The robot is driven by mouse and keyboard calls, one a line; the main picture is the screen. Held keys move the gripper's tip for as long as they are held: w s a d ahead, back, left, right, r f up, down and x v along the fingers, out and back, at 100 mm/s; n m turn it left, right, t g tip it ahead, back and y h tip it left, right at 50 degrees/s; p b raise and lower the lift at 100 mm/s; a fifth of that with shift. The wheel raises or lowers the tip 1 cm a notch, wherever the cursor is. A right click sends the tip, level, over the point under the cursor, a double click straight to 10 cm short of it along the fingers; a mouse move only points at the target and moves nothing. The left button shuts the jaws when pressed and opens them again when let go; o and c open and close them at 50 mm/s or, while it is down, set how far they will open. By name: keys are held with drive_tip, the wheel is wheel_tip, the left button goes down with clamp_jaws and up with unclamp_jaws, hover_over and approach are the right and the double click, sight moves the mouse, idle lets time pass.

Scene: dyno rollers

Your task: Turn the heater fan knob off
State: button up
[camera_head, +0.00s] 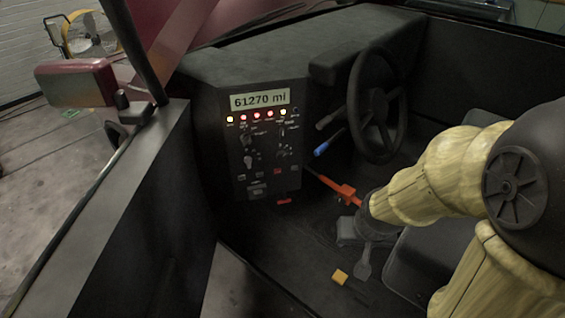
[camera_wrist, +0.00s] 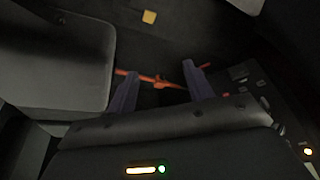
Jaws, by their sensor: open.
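The dark control panel (camera_head: 266,175) stands in the middle of the head view, below a mileage display. It carries several small knobs, among them a left knob (camera_head: 249,160) and a right knob (camera_head: 283,152). Their labels are too small to read, so I cannot tell which is the heater fan knob. My gripper (camera_wrist: 162,70) is open and empty in the wrist view, its two fingers apart. In the head view my arm reaches in from the right and its dark end is right of and below the panel, apart from the knobs. Part of the panel (camera_wrist: 268,95) shows at the wrist view's right edge.
An orange-red lever (camera_head: 340,187) lies between my gripper and the panel; it also crosses beyond my fingers in the wrist view (camera_wrist: 160,82). The steering wheel (camera_head: 375,105) and a blue-tipped stalk (camera_head: 328,147) are above. A yellow block (camera_head: 340,277) is on the floor.

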drive_tip(key=w+a+f+m+t+y+b, duration=0.2)
drive_tip(key=w+a+f+m+t+b, duration=0.1)
drive_tip(key=w+a+t, duration=0.3)
drive_tip(key=w+a+f+m+t+y+b, duration=0.2)
drive_tip(key=w+a+f+m+t+b, duration=0.1)
drive_tip(key=w+a+t, duration=0.4)
drive_tip(key=b+x, duration=0.1)
drive_tip(key=x, duration=0.3)
drive_tip(key=shift+b, duration=0.3)
drive_tip(key=shift+d+r, duration=0.1)
drive_tip(key=shift+r, duration=0.05)
